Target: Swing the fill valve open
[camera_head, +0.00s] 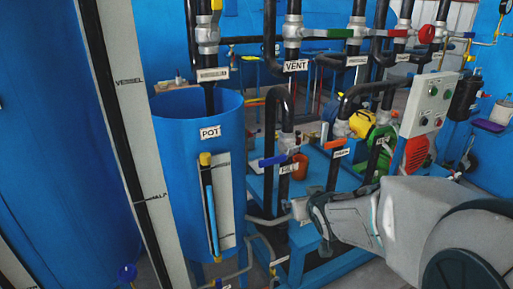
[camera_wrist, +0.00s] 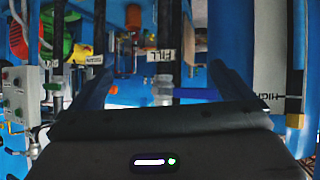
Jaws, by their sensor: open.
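The fill valve has a silver body (camera_wrist: 163,88) and a blue lever handle (camera_wrist: 198,93), with a white FILL label (camera_wrist: 161,56) on the dark pipe beside it. In the head view, its blue handle (camera_head: 272,160) points left toward the blue pot, above a small label. I cannot tell whether a finger touches the handle.
The blue pot (camera_head: 175,170) with its gauge strip (camera_head: 225,205) stands left of my gripper. Another labelled valve with a red handle (camera_head: 335,144) is close on the right. A control panel (camera_head: 430,103) stands behind my arm. Pipes and the VENT valve (camera_head: 293,32) run overhead.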

